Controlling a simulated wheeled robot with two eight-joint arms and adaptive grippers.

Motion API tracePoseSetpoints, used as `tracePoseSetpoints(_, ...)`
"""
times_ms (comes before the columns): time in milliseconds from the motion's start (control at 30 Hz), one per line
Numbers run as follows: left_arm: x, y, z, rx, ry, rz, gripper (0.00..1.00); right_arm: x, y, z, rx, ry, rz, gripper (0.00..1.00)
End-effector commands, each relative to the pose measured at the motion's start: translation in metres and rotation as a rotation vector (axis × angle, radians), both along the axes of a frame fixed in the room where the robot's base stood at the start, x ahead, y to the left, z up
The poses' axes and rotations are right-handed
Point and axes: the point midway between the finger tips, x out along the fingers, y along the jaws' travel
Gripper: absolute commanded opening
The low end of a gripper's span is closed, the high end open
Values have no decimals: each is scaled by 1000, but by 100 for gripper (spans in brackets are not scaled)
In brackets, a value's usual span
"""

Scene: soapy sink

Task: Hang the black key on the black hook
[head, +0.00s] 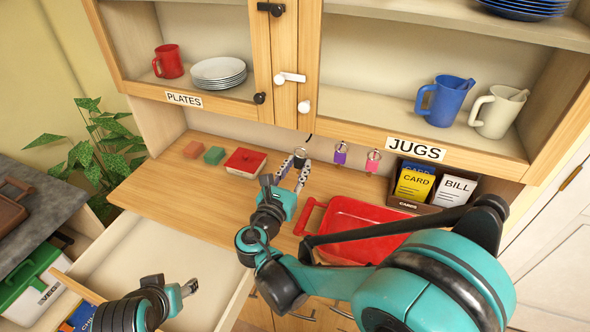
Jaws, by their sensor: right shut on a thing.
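My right gripper (293,172) reaches up to the back of the counter, below the cabinet. It is shut on what looks like the black key (300,153), a small dark piece at the fingertips; the fingers hide most of it. A thin black hook (309,138) shows just above and to the right of the fingertips. I cannot tell whether the key touches it. My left gripper (190,287) is low at the left, over the open drawer, away from the key; its finger opening is unclear.
A purple key (340,153) and a pink key (373,161) hang to the right of the black hook. A red tray (345,215) and a card box (408,205) stand on the counter. The drawer (140,245) is open.

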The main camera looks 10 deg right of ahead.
Motion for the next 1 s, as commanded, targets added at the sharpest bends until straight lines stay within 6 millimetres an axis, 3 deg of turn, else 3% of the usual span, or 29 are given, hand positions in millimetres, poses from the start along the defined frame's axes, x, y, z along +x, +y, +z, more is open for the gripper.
tracePoseSetpoints(1000, 0, 0, -4, 0, 0, 0, 52, 54, -36, -6, 1, 1, -1, 9)
